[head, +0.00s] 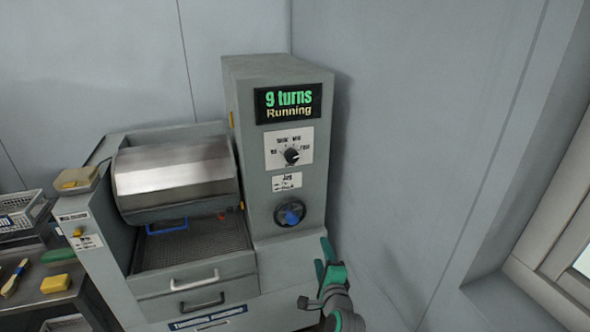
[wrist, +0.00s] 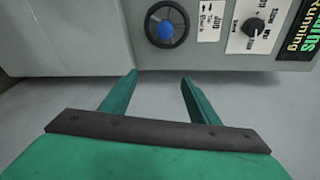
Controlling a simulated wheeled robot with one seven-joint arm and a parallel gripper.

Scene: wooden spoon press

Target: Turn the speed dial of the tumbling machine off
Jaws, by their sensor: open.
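The tumbling machine (head: 240,120) stands against the wall, its display (head: 287,102) reading "9 turns Running". The speed dial (head: 292,156) is a small black knob on a white scale plate below the display. It also shows at the upper right in the wrist view (wrist: 254,26). A black handwheel with a blue centre (head: 290,214) sits lower on the same panel. My green gripper (head: 325,262) is open and empty, below and to the right of the handwheel, apart from the panel. In the wrist view its fingers (wrist: 160,88) point toward the machine's panel edge.
A metal drum (head: 175,175) sits in the machine's left part, above a mesh tray and drawers with handles. A side table at left holds a yellow sponge (head: 56,283), a brush and baskets. Wall space right of the machine is clear; a window frame (head: 550,240) is at far right.

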